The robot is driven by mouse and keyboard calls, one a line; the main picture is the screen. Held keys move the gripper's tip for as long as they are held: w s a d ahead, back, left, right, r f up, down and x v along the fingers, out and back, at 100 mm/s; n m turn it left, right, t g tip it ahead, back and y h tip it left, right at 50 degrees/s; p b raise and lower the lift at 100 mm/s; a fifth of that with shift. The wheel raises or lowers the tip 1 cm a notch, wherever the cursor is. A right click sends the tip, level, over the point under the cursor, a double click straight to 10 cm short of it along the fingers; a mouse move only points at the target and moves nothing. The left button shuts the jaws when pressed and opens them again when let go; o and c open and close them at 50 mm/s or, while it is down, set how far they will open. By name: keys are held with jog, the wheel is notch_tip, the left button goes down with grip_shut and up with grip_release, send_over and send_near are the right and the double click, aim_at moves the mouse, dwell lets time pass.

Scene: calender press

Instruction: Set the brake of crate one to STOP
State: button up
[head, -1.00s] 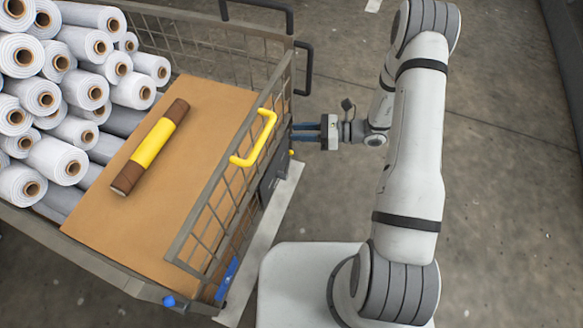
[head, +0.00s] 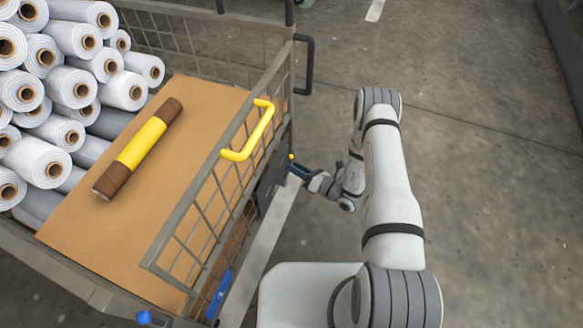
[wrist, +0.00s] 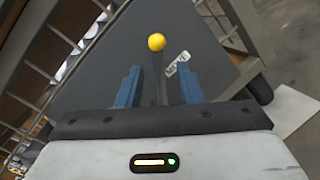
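The brake lever's round yellow knob (wrist: 156,42) stands in front of a dark plate (wrist: 205,50) on the crate's side in the wrist view. A white label reading MOVE (wrist: 177,63) is just right of the knob. The lever's dark stem runs down between the two blue fingers of my gripper (wrist: 158,82). The fingers are apart, one on each side of the stem, with the knob beyond their tips. In the head view, my gripper (head: 297,169) is at the crate's right side, close to the small yellow knob (head: 291,156). No STOP label is readable.
The wire-sided crate (head: 190,232) holds white rolls (head: 72,88) and a brown board with a yellow-banded brown roll (head: 140,148). A yellow handle (head: 262,130) sticks out above my gripper. A blue part (head: 218,294) is low on the crate's side. Floor at right is clear.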

jog(key=shift+x, duration=1.1)
grip_shut()
jog(key=shift+a, duration=0.1)
